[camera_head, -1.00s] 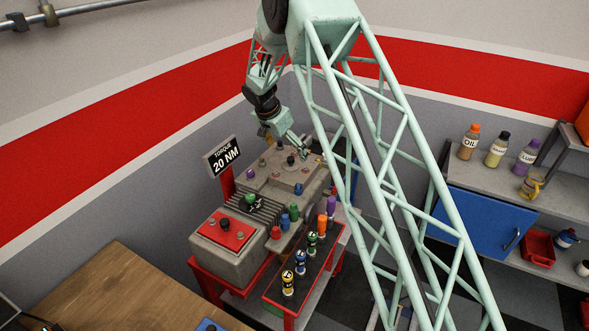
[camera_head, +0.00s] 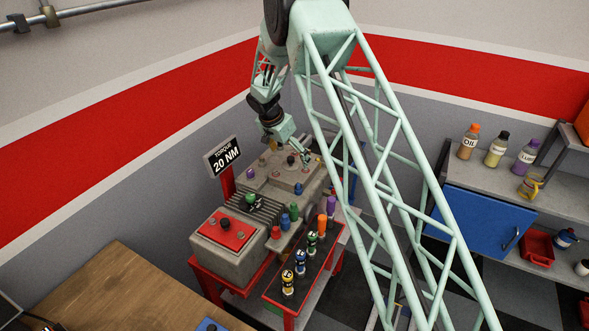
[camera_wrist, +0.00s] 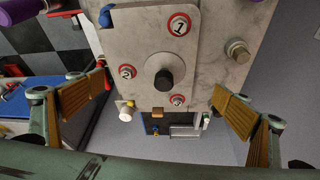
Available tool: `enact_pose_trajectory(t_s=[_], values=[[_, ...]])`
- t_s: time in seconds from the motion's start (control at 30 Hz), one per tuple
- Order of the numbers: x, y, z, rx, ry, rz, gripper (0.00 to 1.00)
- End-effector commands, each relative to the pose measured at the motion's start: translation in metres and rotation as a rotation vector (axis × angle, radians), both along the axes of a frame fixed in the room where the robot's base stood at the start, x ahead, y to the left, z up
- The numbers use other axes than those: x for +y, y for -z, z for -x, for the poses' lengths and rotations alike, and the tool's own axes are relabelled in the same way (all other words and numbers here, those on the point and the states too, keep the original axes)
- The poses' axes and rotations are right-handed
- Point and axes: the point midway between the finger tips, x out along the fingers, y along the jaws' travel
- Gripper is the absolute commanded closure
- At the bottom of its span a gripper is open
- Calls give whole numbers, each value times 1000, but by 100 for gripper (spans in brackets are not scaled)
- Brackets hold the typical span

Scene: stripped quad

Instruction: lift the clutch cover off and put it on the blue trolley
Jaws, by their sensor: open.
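The clutch cover (camera_wrist: 140,55) appears to be the grey plate in the wrist view, with a black knob (camera_wrist: 165,80) at its middle and red-ringed marks numbered 1 and 2 on it. A third, smaller red-ringed mark lies near its lower edge. My gripper (camera_wrist: 158,105) is open, its two wood-coloured finger pads wide apart on either side of the knob, touching nothing that I can see. In the head view my gripper (camera_head: 288,152) hangs over the top of the grey machine (camera_head: 225,262). I cannot clearly identify the blue trolley; a blue surface (camera_wrist: 14,106) shows at the wrist view's left edge.
A torque sign (camera_head: 223,156) stands behind the machine at left. A wooden bench (camera_head: 120,290) is at lower left. Shelves with bottles and a blue door (camera_head: 480,222) are at right.

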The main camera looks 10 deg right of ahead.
Motion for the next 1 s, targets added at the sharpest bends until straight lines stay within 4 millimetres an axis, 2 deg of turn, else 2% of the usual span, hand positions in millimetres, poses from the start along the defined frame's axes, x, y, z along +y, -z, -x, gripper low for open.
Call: enact_pose_trajectory(t_s=[0.5,1.0], values=[[-12,38,-9,2,-1,0,5],[-13,41,-10,1,0,-1,5]])
